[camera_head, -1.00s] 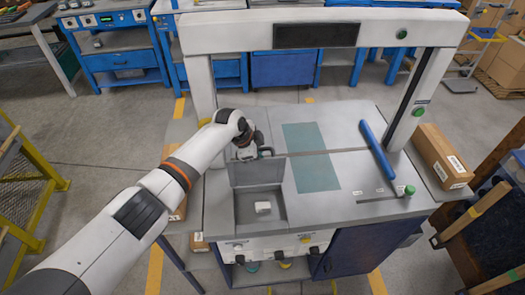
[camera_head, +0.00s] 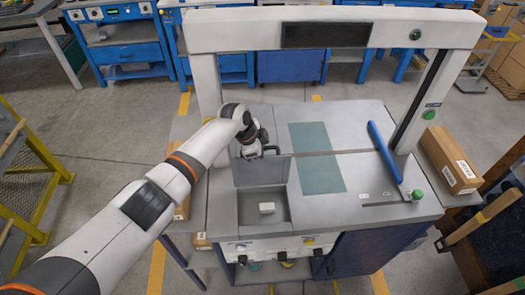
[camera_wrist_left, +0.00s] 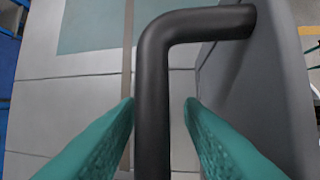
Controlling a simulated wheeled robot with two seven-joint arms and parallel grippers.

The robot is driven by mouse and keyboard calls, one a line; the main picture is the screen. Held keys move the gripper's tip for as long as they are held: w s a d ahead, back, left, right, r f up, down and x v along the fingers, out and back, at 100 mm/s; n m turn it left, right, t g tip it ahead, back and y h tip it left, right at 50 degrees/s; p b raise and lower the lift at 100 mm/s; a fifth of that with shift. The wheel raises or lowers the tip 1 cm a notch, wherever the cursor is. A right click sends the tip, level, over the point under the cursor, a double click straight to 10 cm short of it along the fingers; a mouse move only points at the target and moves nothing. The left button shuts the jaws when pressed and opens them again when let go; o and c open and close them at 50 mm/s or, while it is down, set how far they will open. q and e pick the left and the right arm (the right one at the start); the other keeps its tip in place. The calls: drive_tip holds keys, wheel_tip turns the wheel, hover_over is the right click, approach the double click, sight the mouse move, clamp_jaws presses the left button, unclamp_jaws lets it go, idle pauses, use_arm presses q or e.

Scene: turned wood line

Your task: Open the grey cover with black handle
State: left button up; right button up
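The grey cover (camera_head: 262,173) stands raised, roughly upright, at the back of an open compartment (camera_head: 270,222) on the machine top. A small white block (camera_head: 267,208) lies in the compartment. The cover's black handle (camera_wrist_left: 153,130) shows large in the left wrist view, with the grey cover (camera_wrist_left: 265,90) to its right. My left gripper (camera_wrist_left: 161,103) is open, with one teal finger on each side of the handle. A gap shows between the handle and the right finger; the left finger is very close to it. In the head view my left gripper (camera_head: 256,151) is behind the cover, partly hidden. My right gripper is out of view.
A white gantry (camera_head: 325,30) spans the grey machine table. A blue bar (camera_head: 384,152) and a green knob (camera_head: 417,195) are on its right side. A cardboard box (camera_head: 450,160) lies right of the table. A teal mat (camera_head: 316,158) lies in the middle.

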use_arm(q)
drive_tip(key=shift+r, duration=0.1)
drive_tip(key=shift+a+r, duration=0.1)
drive_tip(key=shift+r, duration=0.35)
drive_tip(key=v, duration=1.1)
drive_tip(key=shift+b, duration=0.45)
